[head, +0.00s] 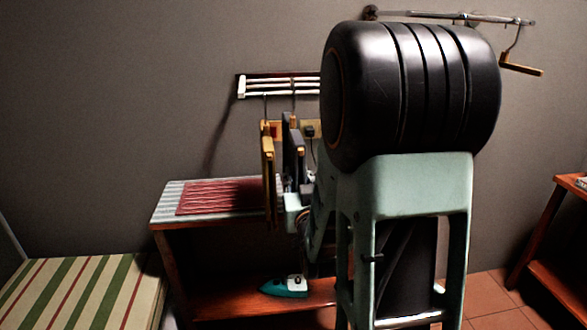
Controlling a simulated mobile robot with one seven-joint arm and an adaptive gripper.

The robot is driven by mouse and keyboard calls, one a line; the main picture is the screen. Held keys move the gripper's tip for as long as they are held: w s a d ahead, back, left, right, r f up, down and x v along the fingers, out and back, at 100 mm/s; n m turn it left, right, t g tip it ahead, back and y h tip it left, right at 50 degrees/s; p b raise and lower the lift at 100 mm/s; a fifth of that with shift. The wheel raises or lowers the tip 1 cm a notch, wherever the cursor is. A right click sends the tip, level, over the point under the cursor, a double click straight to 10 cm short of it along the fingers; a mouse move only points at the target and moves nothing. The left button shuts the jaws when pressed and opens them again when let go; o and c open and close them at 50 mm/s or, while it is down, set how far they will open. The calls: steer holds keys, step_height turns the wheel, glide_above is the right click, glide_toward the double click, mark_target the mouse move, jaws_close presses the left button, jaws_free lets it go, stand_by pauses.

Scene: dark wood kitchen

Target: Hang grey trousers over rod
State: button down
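A narrow dark grey folded cloth (293,148), which looks like the grey trousers, hangs edge-on below the white wall rack (282,86). A yellow-brown folded piece (268,165) hangs to its left on a thin hook. My gripper (290,188) seems to be at the lower end of the dark cloth, partly hidden behind my pale green arm; its fingers are too small to tell open from shut, and I cannot tell if it touches the cloth. A metal rod (455,17) runs along the wall at upper right, with a wooden-barred hanger (521,69) hanging from its right end.
An ironing-top table (165,205) with a red striped cloth (215,196) stands below the rack. A teal iron (285,287) sits on its lower shelf. A striped bed or bench (80,293) is at lower left, a wooden shelf unit (543,240) at right.

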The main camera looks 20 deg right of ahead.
steer(key=w+d+f+b, duration=0.1)
steer(key=w+f+b, duration=0.1)
steer(key=w, duration=0.4)
steer(key=shift+w+d+f+b, duration=0.15)
steer(key=shift+d+f+b, duration=0.25)
steer(key=shift+f, duration=0.4)
stand_by(0.5)
